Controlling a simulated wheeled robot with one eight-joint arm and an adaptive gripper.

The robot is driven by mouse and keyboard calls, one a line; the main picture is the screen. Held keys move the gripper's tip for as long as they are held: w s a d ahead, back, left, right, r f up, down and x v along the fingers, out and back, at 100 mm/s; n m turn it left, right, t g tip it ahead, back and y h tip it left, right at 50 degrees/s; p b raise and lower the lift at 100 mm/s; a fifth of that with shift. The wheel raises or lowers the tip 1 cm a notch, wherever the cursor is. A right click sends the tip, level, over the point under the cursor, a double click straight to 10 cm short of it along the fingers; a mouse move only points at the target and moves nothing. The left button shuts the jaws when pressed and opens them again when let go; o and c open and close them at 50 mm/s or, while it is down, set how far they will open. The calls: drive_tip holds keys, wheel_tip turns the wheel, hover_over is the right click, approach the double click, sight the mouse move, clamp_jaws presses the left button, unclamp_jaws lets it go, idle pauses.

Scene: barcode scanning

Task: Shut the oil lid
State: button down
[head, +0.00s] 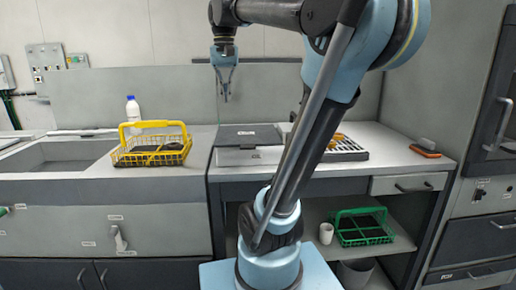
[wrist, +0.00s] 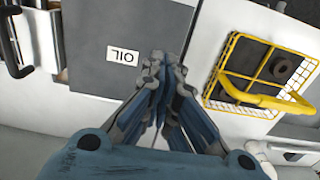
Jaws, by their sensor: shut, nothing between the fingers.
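The oil lid (head: 250,133) is a dark grey panel on the counter, in the middle of the head view. It looks flat, but a small gap would be hard to see. In the wrist view the lid (wrist: 95,45) is a dark panel with a white label reading OIL. My gripper (head: 226,97) hangs pointing down above the counter, apart from the lid. In the wrist view the fingertips (wrist: 164,62) are together and empty, over the lid's edge beside the label.
A yellow wire basket (head: 118,155) stands left of the lid, with a white bottle (head: 133,109) behind it. A grated tray (head: 350,152) is to the right, partly behind my arm. An orange-and-black device (head: 426,148) lies at the counter's right end. A green basket (head: 363,228) is on the shelf below.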

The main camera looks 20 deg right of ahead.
drive_tip(key=shift+r, duration=2.7)
drive_tip(key=shift+s, duration=0.15)
